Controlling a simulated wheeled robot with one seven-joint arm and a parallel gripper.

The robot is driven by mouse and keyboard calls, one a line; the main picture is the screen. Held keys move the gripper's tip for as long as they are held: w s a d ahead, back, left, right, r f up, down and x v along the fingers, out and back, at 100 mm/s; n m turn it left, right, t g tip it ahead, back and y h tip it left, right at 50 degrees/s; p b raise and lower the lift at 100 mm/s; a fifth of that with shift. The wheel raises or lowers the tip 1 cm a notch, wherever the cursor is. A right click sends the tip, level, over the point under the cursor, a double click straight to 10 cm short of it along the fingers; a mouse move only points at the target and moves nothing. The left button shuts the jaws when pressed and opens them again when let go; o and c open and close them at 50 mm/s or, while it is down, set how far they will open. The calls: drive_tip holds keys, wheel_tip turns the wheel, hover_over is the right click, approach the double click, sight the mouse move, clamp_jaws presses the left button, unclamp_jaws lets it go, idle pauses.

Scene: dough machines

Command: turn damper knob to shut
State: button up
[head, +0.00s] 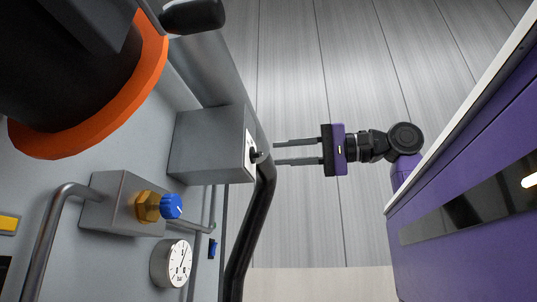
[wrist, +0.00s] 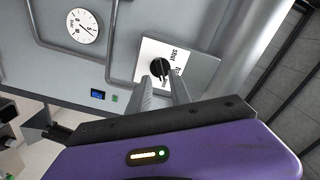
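The damper knob (wrist: 159,67) is a black round knob with a pale pointer line, on a white plate (wrist: 150,49) lettered "shut" and with other small text. In the head view the knob (head: 259,156) juts from the right face of a grey box (head: 207,145). My gripper (head: 274,152) is open and empty, its two fingers pointing left at the knob. The tips look just short of it in the head view. In the wrist view the gripper (wrist: 161,78) has one finger on either side of the knob's lower edge. I cannot tell whether they touch it.
A thick dark pipe (head: 248,225) bends just below the knob. An orange ring (head: 140,95) is upper left.

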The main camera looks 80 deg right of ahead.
sight(261, 155)
drive_tip(key=shift+w+a, duration=0.15)
drive_tip(key=shift+w, duration=1.7)
drive_tip(key=shift+w, duration=0.2)
drive_tip(key=shift+c, duration=0.5)
clamp_jaws()
drive_tip(key=n, duration=2.3)
drive_tip(key=shift+o, duration=0.3)
unclamp_jaws()
